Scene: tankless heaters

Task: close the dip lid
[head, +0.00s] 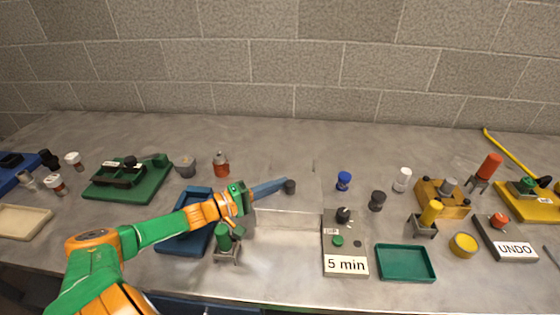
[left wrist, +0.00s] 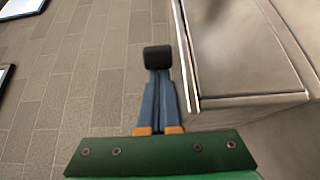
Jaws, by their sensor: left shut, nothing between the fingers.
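The dip lid is hard to make out. A pale rectangular panel or recess (head: 290,223) lies in the metal worktop just in front of my left gripper, and I cannot tell whether it is the lid or the opening. In the left wrist view a grey metal panel with a bright raised edge (left wrist: 245,60) lies right of the fingers. My left gripper (head: 283,187) is shut, its blue fingers pointing right above the worktop. It also shows in the left wrist view (left wrist: 158,62), with a dark block at the fingertips. My right gripper is out of view.
A grey box labelled "5 min" (head: 345,265) and a green tray (head: 405,278) stand right of the panel. A blue tray (head: 172,245) and a stand with a green top (head: 224,240) are near my left arm. The worktop behind is mostly clear to the brick wall (head: 300,60).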

